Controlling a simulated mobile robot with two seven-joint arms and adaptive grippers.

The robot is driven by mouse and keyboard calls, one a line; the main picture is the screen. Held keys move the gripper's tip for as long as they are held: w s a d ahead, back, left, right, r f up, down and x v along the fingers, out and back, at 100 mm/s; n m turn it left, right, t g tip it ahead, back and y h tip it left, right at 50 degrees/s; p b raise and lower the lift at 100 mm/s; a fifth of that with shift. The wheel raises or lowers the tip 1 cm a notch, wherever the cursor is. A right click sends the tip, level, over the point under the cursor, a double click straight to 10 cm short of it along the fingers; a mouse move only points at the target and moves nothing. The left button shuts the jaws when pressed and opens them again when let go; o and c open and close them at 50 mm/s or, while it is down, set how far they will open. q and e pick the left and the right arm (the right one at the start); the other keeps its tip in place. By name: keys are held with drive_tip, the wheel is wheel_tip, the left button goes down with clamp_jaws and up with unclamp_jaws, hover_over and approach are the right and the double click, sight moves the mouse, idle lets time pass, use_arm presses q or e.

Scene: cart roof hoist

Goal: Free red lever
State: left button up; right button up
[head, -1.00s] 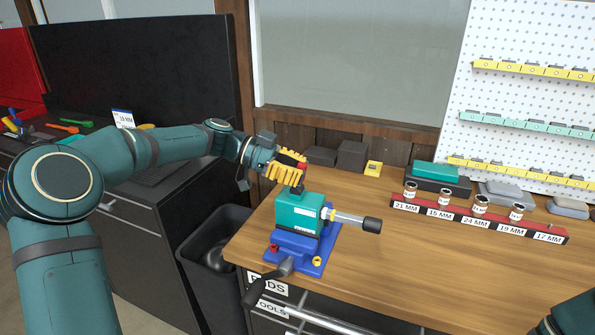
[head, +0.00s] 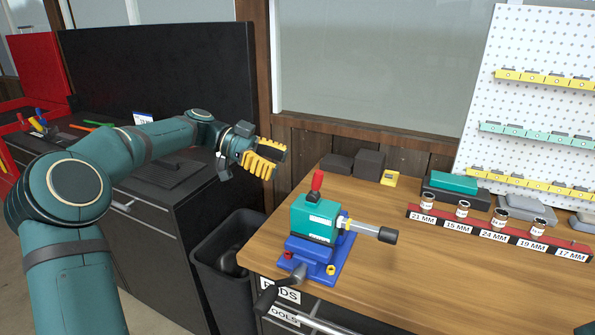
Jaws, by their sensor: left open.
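The red lever (head: 317,181) stands upright on top of a teal block-shaped device (head: 316,218). The device sits on a blue vise-like base (head: 318,262) at the left front corner of the wooden bench. A shaft with a black grip (head: 387,235) sticks out of its right side. My left gripper (head: 264,160), with yellow fingers, is open and empty. It is up and to the left of the red lever, clear of it. Of my right arm only a sliver shows at the bottom right edge; its gripper is out of view.
A red socket rail (head: 497,236) with labelled sockets lies on the right of the wooden bench (head: 420,285). Dark blocks (head: 369,164) and a small yellow item (head: 390,178) stand at the back. A black bin (head: 225,258) stands left of the bench. A pegboard (head: 540,95) rises behind.

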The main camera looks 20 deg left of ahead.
use_arm(q)
drive_tip(key=shift+v, duration=1.4)
